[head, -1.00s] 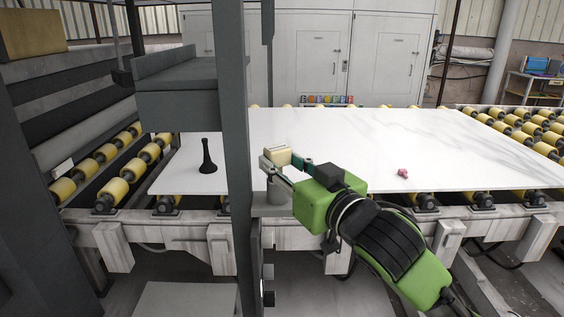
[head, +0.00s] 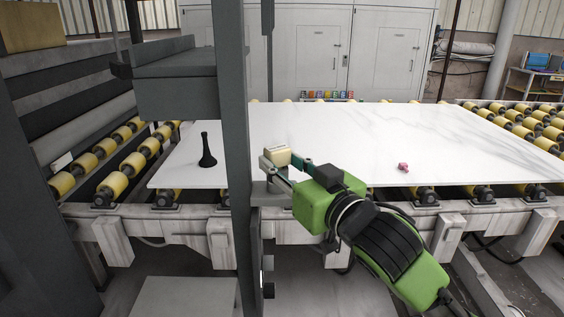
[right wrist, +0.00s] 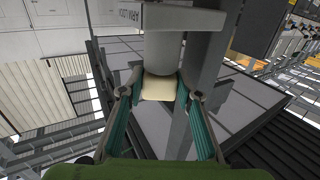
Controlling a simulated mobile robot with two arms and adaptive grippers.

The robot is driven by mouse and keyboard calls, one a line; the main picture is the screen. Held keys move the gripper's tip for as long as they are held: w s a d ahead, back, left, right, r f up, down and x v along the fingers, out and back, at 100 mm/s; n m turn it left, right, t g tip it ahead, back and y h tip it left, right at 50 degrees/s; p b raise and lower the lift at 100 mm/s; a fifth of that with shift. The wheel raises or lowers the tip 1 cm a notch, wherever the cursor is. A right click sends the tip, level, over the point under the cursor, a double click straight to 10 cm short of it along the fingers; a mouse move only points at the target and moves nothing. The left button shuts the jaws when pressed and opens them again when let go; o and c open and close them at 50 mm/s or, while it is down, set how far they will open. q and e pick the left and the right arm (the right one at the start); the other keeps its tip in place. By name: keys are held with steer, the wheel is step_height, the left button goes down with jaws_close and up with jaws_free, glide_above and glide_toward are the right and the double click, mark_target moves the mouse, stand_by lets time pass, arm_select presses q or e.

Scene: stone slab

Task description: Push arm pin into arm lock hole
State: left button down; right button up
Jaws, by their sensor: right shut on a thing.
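My right gripper (head: 277,171) is beside the grey upright post, at the front edge of the slab. A grey part lettered "ARM LOCK" (right wrist: 185,17) crosses the top of the wrist view. The lock hole is not visible. My left gripper is not in view.
The grey post (head: 237,140) stands close on the gripper's left. A white marble slab (head: 350,135) lies on yellow rollers, with a black stand-like object (head: 207,152) and a small pink object (head: 403,167) on it. A grey box-like beam (head: 178,85) juts left of the post.

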steer(key=shift+f, duration=0.2)
steer(key=o, duration=1.3)
steer(key=shift+o, duration=0.2)
steer(key=shift+f, duration=0.1)
steer(key=v, duration=0.7)
steer(key=shift+s, duration=0.25)
steer(key=shift+d, duration=0.1)
